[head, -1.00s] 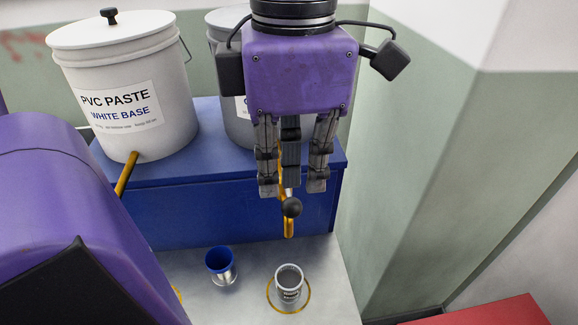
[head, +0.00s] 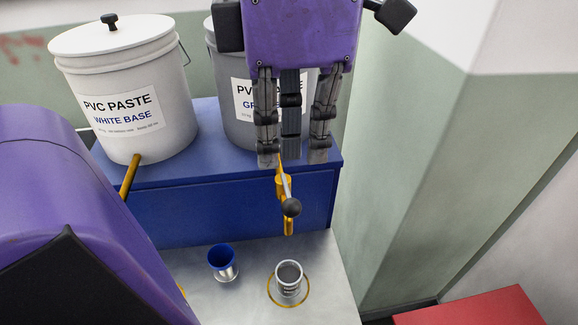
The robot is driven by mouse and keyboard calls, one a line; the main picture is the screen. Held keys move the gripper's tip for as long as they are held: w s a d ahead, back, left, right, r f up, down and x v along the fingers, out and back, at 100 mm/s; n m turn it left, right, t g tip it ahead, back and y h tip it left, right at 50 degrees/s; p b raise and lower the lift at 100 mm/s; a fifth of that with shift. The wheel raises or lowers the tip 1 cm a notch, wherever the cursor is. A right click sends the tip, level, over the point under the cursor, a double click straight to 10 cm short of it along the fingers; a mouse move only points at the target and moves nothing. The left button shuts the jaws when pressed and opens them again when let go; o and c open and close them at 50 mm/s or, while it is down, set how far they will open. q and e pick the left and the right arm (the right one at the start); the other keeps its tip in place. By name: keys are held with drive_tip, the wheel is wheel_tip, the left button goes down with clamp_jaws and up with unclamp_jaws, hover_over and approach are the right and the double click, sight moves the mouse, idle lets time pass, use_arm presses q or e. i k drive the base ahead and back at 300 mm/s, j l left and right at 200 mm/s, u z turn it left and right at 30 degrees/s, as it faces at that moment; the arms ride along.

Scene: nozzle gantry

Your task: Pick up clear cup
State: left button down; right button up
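My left gripper (head: 293,160) points downward with its fingers apart and nothing between them. In the picture it is in front of the pails and the blue stand, above the cups. A small cup with a grey inside and a dark-lettered label (head: 289,278) stands upright inside a yellow ring on the grey work surface. A second small cup, blue inside with a shiny lower part (head: 222,262), stands to its left. I cannot tell for sure which of them is the clear cup. No gripper touches either cup. My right gripper is not in view.
A PVC paste white base pail (head: 128,90) and a second grey pail (head: 226,110) stand on a blue stand (head: 220,205). A wall corner (head: 420,180) and a red surface (head: 475,308) are at right.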

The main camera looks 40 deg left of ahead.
sight(288, 273)
drive_tip(key=k+l, duration=0.8)
drive_tip(key=k, duration=0.05)
